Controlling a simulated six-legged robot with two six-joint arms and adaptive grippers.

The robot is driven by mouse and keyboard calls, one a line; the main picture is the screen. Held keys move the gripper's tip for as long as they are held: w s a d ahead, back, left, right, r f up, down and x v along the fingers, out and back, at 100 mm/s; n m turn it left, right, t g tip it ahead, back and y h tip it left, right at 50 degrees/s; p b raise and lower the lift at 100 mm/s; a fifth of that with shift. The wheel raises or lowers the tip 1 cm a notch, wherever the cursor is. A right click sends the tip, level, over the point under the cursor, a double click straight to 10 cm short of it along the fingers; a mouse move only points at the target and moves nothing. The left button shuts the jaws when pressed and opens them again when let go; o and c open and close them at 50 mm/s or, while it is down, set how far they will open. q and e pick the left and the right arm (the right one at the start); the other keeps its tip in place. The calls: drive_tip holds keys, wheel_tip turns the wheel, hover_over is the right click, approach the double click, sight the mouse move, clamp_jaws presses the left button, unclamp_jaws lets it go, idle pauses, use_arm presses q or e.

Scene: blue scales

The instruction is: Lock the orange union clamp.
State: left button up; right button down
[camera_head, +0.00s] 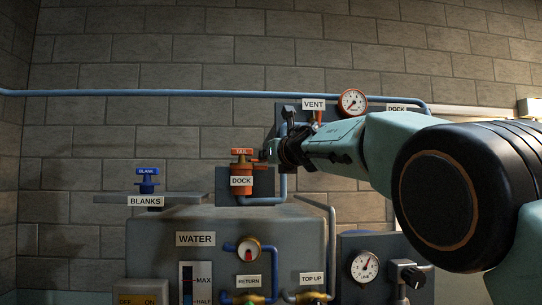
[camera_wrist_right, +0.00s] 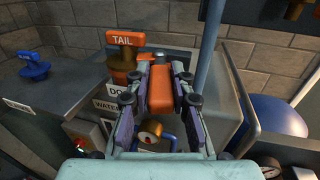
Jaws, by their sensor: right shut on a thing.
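The orange union clamp (camera_head: 238,187) stands upright at the DOCK label in the head view, with an orange part tagged TAIL (camera_head: 243,152) on top. The TAIL tag (camera_wrist_right: 122,38) also shows in the wrist view, left of my fingers. My right gripper (camera_head: 271,152) reaches in from the right, beside the clamp. In the wrist view my right gripper (camera_wrist_right: 160,85) is shut on an orange lever (camera_wrist_right: 160,92), which lies between its two fingers. My left gripper is in neither view.
A blue-topped fitting (camera_head: 148,178) stands on the BLANKS shelf (camera_head: 178,198) at the left. A grey tank (camera_head: 220,222) with valves is below. A pipe and a VENT label (camera_head: 313,104) with a gauge (camera_head: 352,102) are close behind my right arm.

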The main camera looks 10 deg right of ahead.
drive_tip(key=shift+a, duration=0.1)
idle(0.5)
drive_tip(key=c, duration=1.6)
unclamp_jaws()
drive_tip(key=shift+c, duration=0.2)
drive_tip(key=o, duration=0.5)
drive_tip(key=shift+w+a+f, duration=0.1)
drive_tip(key=shift+w+f, duration=0.05)
drive_tip(key=shift+w, duration=0.25)
drive_tip(key=shift+s, duration=0.3)
drive_tip(key=shift+s+r, duration=0.1)
drive_tip(key=shift+r, duration=0.1)
